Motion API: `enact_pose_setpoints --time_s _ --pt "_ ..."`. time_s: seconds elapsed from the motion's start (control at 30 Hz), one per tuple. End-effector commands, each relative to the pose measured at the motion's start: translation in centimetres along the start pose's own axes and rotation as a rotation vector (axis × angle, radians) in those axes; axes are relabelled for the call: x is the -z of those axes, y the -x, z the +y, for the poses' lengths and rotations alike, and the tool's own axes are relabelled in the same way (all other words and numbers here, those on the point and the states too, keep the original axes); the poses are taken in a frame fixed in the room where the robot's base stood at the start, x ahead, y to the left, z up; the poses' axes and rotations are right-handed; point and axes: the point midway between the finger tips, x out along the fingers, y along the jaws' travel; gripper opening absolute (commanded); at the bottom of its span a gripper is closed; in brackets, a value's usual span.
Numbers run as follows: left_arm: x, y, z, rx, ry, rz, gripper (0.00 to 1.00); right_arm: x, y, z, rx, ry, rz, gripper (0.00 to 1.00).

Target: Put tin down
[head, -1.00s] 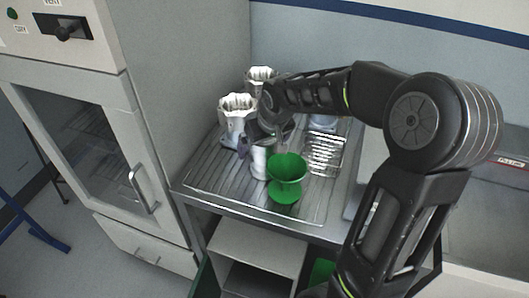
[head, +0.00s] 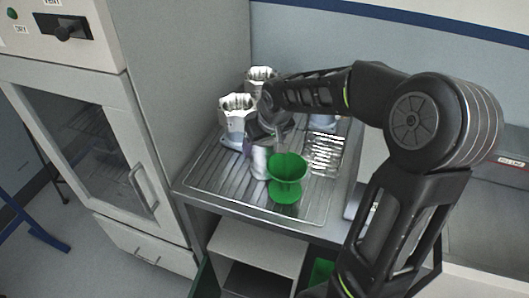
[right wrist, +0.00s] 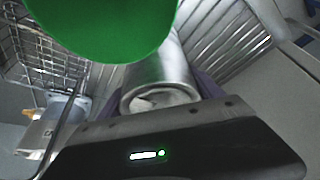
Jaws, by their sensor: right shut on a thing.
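The tin (head: 259,162) is a small silvery cylinder near the middle of the ribbed metal draining surface (head: 225,182). It stands upright, just left of and behind a green funnel-shaped piece (head: 286,178). My right gripper (head: 262,143) reaches in from the right above the surface and is shut on the tin. In the right wrist view the tin (right wrist: 160,82) shows its round end between the fingers, with the green piece (right wrist: 105,22) close in front. I cannot tell whether the tin's base touches the surface. My left gripper is not in view.
A tall cabinet (head: 190,80) borders the left side. The surface's front left is clear.

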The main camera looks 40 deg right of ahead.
Motion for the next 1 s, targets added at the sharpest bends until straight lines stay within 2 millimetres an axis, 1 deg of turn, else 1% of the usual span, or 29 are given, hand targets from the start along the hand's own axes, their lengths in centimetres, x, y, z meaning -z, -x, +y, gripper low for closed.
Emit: enact_pose_setpoints --time_s 0.03,0.23,0.53,0.67,0.87,1.0 --pt "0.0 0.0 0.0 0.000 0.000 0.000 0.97 0.0 0.0 0.0 0.000 0.000 0.000 0.19" --pt "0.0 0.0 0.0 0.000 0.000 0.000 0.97 0.0 0.0 0.0 0.000 0.000 0.000 0.03" --pt "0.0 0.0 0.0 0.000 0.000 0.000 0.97 0.2 0.2 0.0 0.000 0.000 0.004 0.03" --pt "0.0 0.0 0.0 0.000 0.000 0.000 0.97 0.4 0.5 0.0 -0.001 0.000 0.004 0.03" --pt "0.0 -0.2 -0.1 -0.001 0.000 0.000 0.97 1.0 2.0 0.0 -0.001 0.001 0.007 0.03" --pt "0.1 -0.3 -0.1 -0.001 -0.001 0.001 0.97 1.7 3.7 0.0 0.000 0.001 0.008 0.03"
